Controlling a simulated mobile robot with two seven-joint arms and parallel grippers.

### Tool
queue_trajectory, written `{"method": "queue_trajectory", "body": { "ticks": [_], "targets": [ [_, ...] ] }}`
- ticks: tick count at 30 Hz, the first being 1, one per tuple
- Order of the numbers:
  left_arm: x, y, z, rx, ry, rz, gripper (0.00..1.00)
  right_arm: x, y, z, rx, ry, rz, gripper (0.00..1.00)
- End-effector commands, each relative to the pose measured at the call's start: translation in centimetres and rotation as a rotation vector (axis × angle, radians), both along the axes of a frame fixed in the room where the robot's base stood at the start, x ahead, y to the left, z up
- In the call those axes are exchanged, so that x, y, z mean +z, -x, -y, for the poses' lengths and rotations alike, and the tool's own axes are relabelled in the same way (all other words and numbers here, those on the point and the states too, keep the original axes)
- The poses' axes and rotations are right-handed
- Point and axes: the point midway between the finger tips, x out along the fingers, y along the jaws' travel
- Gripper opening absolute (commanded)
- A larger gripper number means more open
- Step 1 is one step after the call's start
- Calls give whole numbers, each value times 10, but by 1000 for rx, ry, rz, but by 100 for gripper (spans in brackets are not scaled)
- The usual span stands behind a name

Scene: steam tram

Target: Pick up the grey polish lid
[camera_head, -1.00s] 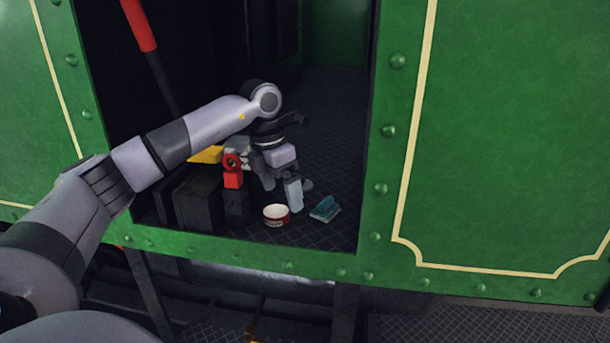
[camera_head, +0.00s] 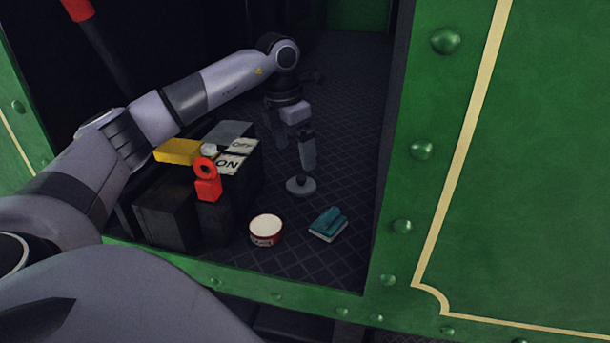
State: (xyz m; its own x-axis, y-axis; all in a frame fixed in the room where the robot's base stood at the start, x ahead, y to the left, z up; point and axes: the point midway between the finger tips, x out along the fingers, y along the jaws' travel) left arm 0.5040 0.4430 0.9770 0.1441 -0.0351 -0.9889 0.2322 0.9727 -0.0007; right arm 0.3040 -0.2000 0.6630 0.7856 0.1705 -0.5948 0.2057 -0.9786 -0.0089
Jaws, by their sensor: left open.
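The grey polish lid (camera_head: 300,188) is a small round disc with a raised middle, on the dark patterned floor inside the green doorway. My left gripper (camera_head: 303,168) points down from above and is open, its fingers at the lid in the picture. Part of the lid's back edge is hidden by a finger, and I cannot tell whether they touch. An open red and white tin (camera_head: 266,231) with pale contents stands in front and to the left of the lid. My right gripper is not in view.
At left are dark boxes (camera_head: 165,217), a red piece with a ring (camera_head: 207,187), a yellow block (camera_head: 178,151) and ON/OFF plates (camera_head: 231,164). The green door frame (camera_head: 400,215) bounds the right; floor behind is clear.

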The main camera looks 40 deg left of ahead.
Motion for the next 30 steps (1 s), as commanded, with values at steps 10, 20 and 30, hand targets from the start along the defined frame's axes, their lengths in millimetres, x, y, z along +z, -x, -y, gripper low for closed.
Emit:
{"method": "queue_trajectory", "body": {
  "ticks": [10,20,30],
  "targets": [
    [-31,-3,4,-1,-1,-4,100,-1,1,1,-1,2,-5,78],
    [-70,-7,10,-1,1,0,100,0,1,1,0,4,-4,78],
    [-71,-7,10,-1,0,0,64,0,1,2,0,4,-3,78]
  ]
}}
